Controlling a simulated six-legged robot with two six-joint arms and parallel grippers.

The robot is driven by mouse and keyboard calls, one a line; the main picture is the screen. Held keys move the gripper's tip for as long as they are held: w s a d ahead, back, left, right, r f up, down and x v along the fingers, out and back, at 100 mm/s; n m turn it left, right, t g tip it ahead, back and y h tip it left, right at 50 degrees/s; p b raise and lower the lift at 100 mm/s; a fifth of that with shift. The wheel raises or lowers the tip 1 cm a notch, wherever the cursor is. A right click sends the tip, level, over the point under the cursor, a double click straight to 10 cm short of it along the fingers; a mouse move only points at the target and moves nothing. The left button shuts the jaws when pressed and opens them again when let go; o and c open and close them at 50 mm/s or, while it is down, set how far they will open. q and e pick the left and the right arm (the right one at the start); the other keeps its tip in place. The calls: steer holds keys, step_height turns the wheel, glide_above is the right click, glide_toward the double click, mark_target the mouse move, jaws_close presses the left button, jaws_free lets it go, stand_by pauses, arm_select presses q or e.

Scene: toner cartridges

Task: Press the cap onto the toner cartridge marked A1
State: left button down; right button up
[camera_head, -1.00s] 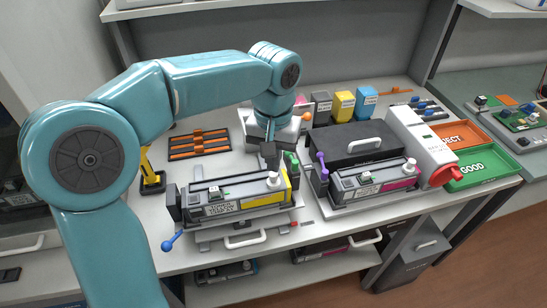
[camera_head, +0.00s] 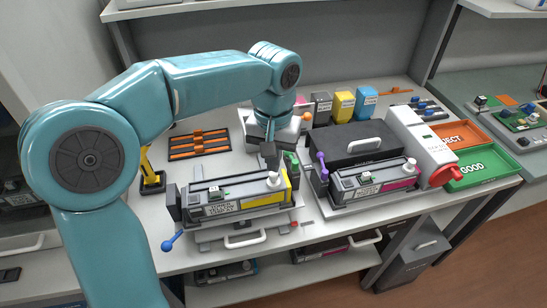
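A toner cartridge with a yellow end band (camera_head: 238,201) sits in a cradle at the front middle of the bench. A small white cap (camera_head: 273,178) stands upright on top near its right end; whether it is fully seated I cannot tell. A similar cartridge with a magenta band (camera_head: 374,187) sits to the right, with a white cap (camera_head: 411,165) near its right end. The labels are too small to read, so I cannot tell which is A1. My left gripper (camera_head: 268,155) points down just above and behind the yellow cartridge's cap. Its finger opening is unclear. My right gripper is out of view.
A black case (camera_head: 350,142) stands behind the magenta cartridge. An orange rack (camera_head: 199,143) lies behind left. A blue-knobbed lever (camera_head: 168,246) juts out front left.

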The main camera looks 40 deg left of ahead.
arm_select(q)
steer(key=shift+f+b, duration=0.6)
steer(key=shift+f, duration=0.25)
steer(key=shift+r, duration=0.1)
stand_by(0.3)
step_height(320, 180, up, 7)
steer(key=p, duration=0.6)
steer(key=shift+p, duration=0.3)
stand_by(0.4)
